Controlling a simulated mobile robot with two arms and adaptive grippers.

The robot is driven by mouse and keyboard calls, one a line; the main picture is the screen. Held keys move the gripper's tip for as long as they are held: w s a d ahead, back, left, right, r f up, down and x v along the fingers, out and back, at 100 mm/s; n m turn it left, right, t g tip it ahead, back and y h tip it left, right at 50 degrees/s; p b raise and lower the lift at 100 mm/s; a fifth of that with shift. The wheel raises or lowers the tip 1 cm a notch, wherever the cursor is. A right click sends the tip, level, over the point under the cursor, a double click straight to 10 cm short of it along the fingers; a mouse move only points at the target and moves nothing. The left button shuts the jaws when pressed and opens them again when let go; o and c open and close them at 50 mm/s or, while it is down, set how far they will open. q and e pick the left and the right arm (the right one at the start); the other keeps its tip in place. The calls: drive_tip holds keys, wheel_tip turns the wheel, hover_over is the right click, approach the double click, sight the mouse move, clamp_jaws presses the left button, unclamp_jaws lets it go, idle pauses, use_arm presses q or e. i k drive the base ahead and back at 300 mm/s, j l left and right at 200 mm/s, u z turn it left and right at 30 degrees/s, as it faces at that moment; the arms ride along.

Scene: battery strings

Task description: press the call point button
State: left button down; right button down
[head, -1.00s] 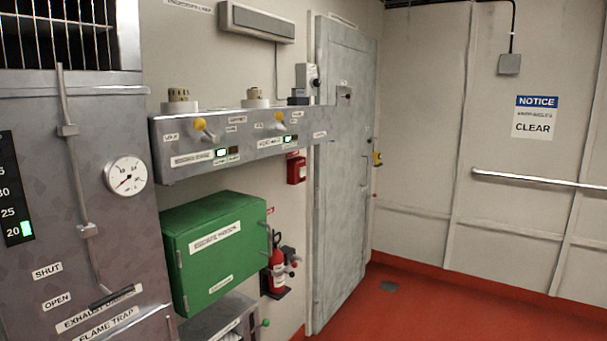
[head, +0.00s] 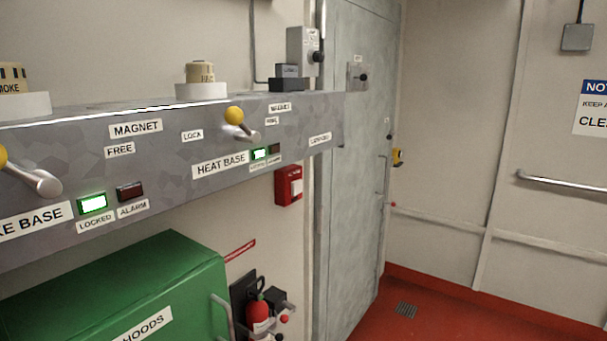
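A small red call point box (head: 288,185) with a pale square face is on the wall in the head view. It sits below the right end of the grey detector panel and just left of the grey door. Its face is small here, and I cannot make out the button's details. Neither of my grippers shows in the head view.
The grey panel (head: 160,150) with yellow-knobbed levers juts out at left. Below it are a green cabinet (head: 130,285) and a red fire extinguisher (head: 258,312). The grey door (head: 352,220) stands right of the call point. Red floor (head: 450,312) is clear at right.

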sight(297, 186)
drive_tip(key=i+l, duration=0.15)
drive_tip(key=i, duration=0.5)
drive_tip(key=i+l, duration=0.15)
drive_tip(key=i, duration=0.45)
